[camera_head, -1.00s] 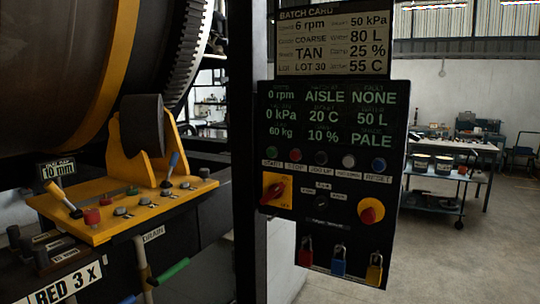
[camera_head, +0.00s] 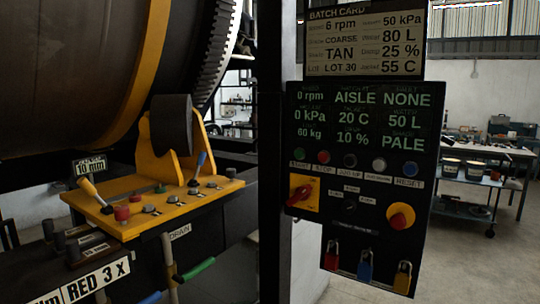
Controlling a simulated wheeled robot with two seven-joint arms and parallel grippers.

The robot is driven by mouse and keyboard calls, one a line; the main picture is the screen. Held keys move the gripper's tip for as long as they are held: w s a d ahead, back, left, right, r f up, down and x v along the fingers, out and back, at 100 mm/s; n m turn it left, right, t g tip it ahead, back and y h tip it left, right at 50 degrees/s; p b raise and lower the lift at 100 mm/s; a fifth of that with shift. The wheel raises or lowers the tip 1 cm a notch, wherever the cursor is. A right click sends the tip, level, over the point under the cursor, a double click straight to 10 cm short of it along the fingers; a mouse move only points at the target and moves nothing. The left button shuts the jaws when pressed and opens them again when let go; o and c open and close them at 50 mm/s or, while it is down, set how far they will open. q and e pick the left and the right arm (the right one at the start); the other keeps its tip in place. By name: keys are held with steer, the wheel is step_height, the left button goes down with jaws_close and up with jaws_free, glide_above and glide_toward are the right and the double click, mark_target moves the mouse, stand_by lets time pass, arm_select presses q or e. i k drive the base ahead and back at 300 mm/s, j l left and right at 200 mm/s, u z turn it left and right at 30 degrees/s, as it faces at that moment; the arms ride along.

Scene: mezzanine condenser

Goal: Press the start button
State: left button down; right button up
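The start button is the green button (camera_head: 299,155) at the left end of a row on the black control panel (camera_head: 362,250), above a label that is hard to read but looks like START. The panel display reads 0 rpm, 0 kPa, 60 kg, AISLE, 20 C, 10 %, NONE, 50 L and PALE. Neither gripper is in view.
A red rotary switch (camera_head: 301,193) on yellow and a red-yellow knob (camera_head: 400,217) sit below the buttons. Padlocks hang at the panel's bottom. A yellow lever console (camera_head: 150,207) stands left, under a large drum (camera_head: 70,80). A cart (camera_head: 465,208) stands in the right background.

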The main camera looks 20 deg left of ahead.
mark_target(299, 154)
steer(key=i+u, duration=0.15)
steer(key=u, duration=0.15)
steer(key=i+l+u, duration=0.15)
steer(key=u, duration=0.15)
steer(key=i+l+u, duration=0.15)
steer(key=i+l, duration=0.4)
steer(key=i+l+u, duration=0.2)
steer(key=i+l, duration=0.3)
steer(key=l, duration=0.05)
